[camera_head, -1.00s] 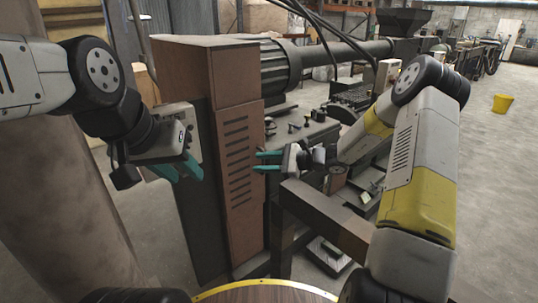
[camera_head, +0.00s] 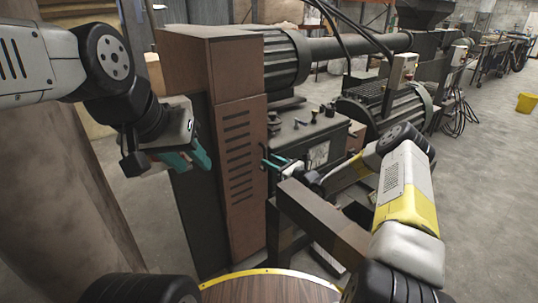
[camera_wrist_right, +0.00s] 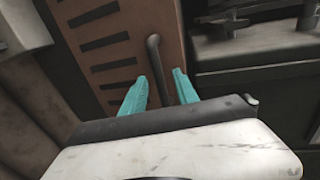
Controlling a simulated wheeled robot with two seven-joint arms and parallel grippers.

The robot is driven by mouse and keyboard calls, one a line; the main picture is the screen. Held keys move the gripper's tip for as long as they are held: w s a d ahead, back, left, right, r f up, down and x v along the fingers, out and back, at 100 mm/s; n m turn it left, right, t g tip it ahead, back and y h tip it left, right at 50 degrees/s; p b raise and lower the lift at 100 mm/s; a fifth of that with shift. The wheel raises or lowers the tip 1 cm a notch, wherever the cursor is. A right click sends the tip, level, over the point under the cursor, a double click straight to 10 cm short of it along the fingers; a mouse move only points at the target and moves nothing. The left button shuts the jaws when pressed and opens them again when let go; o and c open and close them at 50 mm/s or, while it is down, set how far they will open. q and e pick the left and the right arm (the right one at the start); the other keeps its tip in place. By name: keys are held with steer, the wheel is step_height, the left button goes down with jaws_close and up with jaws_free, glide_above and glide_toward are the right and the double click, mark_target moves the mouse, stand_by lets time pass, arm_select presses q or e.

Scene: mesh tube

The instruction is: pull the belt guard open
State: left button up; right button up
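The belt guard (camera_head: 239,158) is a tall brown box with a column of dark slots in its front. It stands shut-looking at the end of the machine. In the right wrist view a dark upright bar handle (camera_wrist_right: 156,62) runs down the guard's slotted face. My right gripper (camera_wrist_right: 158,86) is open, with one teal finger on each side of the handle's lower part; contact cannot be told. In the head view my right gripper (camera_head: 272,163) is at the guard's right edge. My left gripper (camera_head: 192,160) hangs left of the guard, its teal fingers apart and empty.
A brown and dark frame beam (camera_head: 322,222) stands just below my right forearm. The machine's motor (camera_head: 284,57) and dark gearbox (camera_head: 310,135) lie behind the guard. A yellow bucket (camera_head: 526,102) is far right. The floor at right is open.

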steer(key=shift+w+a, duration=0.35)
jaws_close()
stand_by(1.2)
